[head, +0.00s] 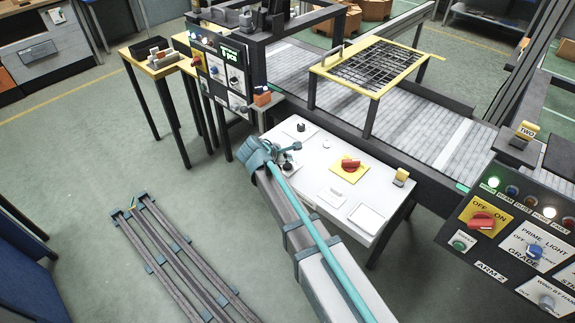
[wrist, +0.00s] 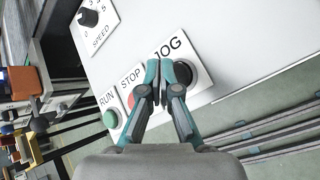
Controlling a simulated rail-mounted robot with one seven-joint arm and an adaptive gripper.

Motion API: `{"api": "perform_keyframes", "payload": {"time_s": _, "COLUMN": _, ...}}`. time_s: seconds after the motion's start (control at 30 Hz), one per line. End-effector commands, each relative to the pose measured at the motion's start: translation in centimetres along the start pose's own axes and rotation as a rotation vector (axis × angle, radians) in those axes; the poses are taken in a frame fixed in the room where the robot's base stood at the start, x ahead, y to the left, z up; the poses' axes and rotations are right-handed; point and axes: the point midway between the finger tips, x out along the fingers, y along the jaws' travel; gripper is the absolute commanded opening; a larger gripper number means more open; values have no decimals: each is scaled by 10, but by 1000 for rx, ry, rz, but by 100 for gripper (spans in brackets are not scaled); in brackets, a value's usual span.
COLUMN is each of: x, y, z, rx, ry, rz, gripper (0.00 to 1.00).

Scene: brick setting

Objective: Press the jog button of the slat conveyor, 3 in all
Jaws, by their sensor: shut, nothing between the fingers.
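In the wrist view the black jog button (wrist: 184,74) sits on a white plate marked JOG. My gripper (wrist: 160,74) is shut and empty, with its fingertips over the JOG plate, just left of the button and overlapping its edge. I cannot tell whether they touch. The red STOP button (wrist: 131,101) is partly hidden behind a finger, and the green RUN button (wrist: 110,118) is beside it. In the head view my gripper (head: 287,163) is at the left side of the white control desk (head: 318,172) and hides the buttons. The slat conveyor (head: 425,130) runs behind the desk.
A speed knob (wrist: 88,17) is on the same desk. A dark control panel (head: 505,235) stands at the right. Rails (head: 175,255) lie on the floor.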

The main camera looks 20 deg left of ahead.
Motion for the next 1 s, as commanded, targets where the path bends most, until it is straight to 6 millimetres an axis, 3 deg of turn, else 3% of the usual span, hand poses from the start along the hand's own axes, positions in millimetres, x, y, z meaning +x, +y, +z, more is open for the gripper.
{"api": "perform_keyframes", "payload": {"time_s": 0.5, "x": -32, "y": 23, "z": 23, "rx": 1, "ry": 0, "rz": 0, "gripper": 0}}
{"api": "perform_keyframes", "payload": {"time_s": 1.0, "x": -32, "y": 23, "z": 24, "rx": 0, "ry": 0, "rz": 0, "gripper": 0}}
